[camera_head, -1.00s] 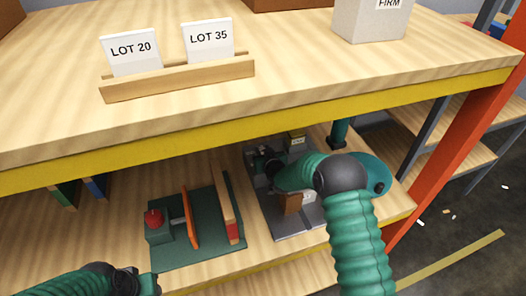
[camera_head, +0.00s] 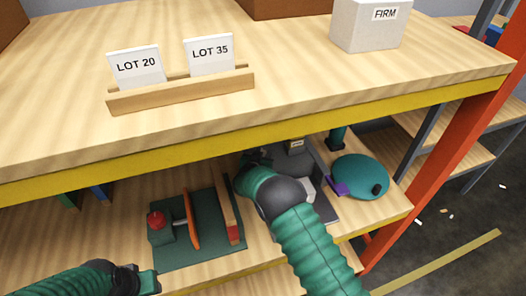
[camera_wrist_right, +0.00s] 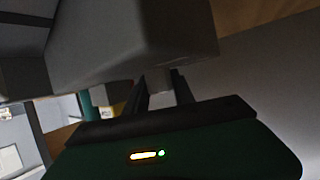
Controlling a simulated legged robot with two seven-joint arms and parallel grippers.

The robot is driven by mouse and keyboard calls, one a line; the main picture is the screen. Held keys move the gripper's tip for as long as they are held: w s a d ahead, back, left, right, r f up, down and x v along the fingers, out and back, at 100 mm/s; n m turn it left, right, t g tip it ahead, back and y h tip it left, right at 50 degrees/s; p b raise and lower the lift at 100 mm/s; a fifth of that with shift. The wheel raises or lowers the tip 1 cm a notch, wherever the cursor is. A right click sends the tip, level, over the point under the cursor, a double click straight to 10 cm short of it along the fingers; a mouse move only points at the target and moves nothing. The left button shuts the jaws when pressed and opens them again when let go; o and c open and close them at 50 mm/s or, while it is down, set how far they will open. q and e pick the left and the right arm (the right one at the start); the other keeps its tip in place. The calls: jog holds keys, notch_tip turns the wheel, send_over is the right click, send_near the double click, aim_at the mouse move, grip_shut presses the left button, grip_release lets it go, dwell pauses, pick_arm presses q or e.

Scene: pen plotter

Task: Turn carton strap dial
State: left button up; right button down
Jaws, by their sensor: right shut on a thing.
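A grey machine (camera_head: 317,171) with a small label stands on the lower shelf, partly hidden behind my right arm. My right gripper (camera_head: 256,157) is at its left back part, under the upper shelf's edge. In the right wrist view, the right gripper (camera_wrist_right: 162,90) is shut on a small light grey part (camera_wrist_right: 160,78) under a large grey block (camera_wrist_right: 135,35). I cannot tell whether this part is the dial. A white box (camera_head: 368,25) marked FIRM stands on the upper shelf. My left gripper (camera_head: 150,280) is low at the left, its jaw gap unclear.
The yellow shelf edge (camera_head: 200,149) overhangs. LOT 20 and LOT 35 cards stand in a holder (camera_head: 182,92).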

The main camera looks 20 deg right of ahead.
jog(key=shift+r+m+g+h, duration=0.15)
jog(key=shift+m+g+h, duration=0.25)
jog(key=shift+m+h, duration=0.4)
jog(key=c, duration=1.3)
grip_release()
jog(key=shift+o, duration=1.2)
